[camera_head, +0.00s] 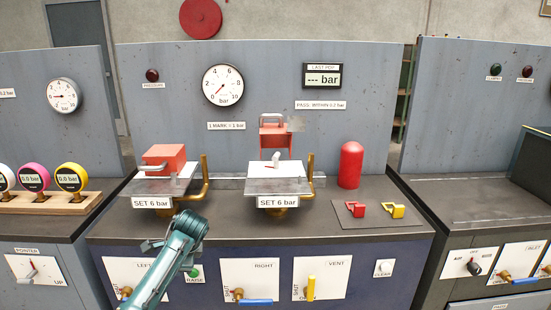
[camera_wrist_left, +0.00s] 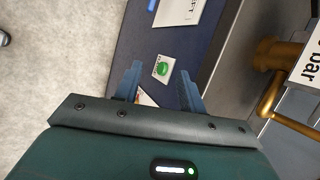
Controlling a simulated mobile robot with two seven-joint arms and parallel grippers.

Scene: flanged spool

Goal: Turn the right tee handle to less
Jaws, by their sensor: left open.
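The right tee handle (camera_head: 276,158) is small and silver. It stands on a white plate on the right fixture, below a raised red cover (camera_head: 276,138). The plate's markings are too small to read. My left gripper (camera_head: 158,243) is in front of the bench, left of and lower than this handle, and touches nothing that I can make out. In the left wrist view its two blue fingers (camera_wrist_left: 160,85) are apart and empty, with the green raise button (camera_wrist_left: 162,68) showing beyond them. My right gripper is not in view.
The left fixture has a red cover (camera_head: 164,157) lowered over its plate. Brass pipes (camera_head: 205,180) rise beside both fixtures. A red cylinder (camera_head: 350,165) and red and yellow clips (camera_head: 397,211) are at right. The front panel has valve levers (camera_head: 256,302). The gauge (camera_head: 223,86) hangs behind.

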